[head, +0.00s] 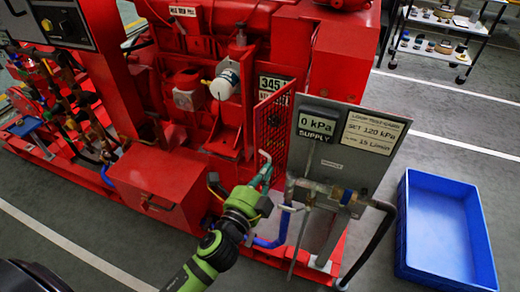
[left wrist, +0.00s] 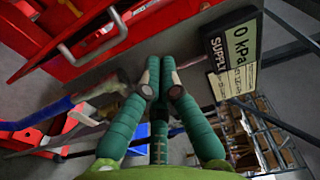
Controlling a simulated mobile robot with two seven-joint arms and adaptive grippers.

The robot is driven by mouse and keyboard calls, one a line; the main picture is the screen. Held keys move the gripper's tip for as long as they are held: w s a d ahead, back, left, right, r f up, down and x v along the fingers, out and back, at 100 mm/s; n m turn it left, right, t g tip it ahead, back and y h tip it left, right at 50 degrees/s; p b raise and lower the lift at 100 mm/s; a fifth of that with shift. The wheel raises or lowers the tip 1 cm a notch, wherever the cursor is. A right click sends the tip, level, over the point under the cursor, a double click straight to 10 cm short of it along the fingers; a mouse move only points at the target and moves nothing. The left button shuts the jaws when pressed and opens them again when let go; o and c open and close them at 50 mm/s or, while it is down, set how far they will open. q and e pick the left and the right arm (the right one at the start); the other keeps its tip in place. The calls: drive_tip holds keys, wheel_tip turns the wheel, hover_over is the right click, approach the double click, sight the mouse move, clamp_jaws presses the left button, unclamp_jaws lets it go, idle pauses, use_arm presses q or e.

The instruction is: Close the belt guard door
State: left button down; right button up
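The belt guard door (head: 271,122) is a red mesh panel on the red pumpset, left of the grey gauge board. It appears to stand swung out from the machine, but its exact angle is hard to tell. Its pale bar handle (head: 265,156) is at the lower part; in the left wrist view the handle (left wrist: 91,42) is at upper left on the red door. My left gripper (head: 266,172) is close to the handle in the head view. In the left wrist view its teal fingers (left wrist: 160,72) are together, with nothing between them, apart from the handle. My right gripper is not in view.
The grey gauge board (head: 345,145) with pipes and a hose stands just right of my left gripper. A red box (head: 160,185) juts out at left. A blue tray (head: 443,230) lies on the floor at right. A shelf cart (head: 435,35) stands at back right.

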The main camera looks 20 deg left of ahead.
sight(257, 150)
use_arm(q)
drive_tip(key=w+a, duration=0.1)
drive_tip(key=w, duration=0.1)
drive_tip(key=w+a, duration=0.1)
drive_tip(key=w, duration=0.1)
drive_tip(key=w+p, duration=0.1)
drive_tip(key=w, duration=0.1)
drive_tip(key=shift+w+a, duration=0.2)
drive_tip(key=shift+a, duration=0.2)
drive_tip(key=shift+w+a, duration=0.1)
drive_tip(key=shift+a, duration=0.1)
drive_tip(key=shift+a, duration=0.1)
drive_tip(key=shift+w+a+m+h, duration=0.1)
drive_tip(key=shift+a+m+h, duration=0.3)
drive_tip(key=shift+a+h, duration=0.1)
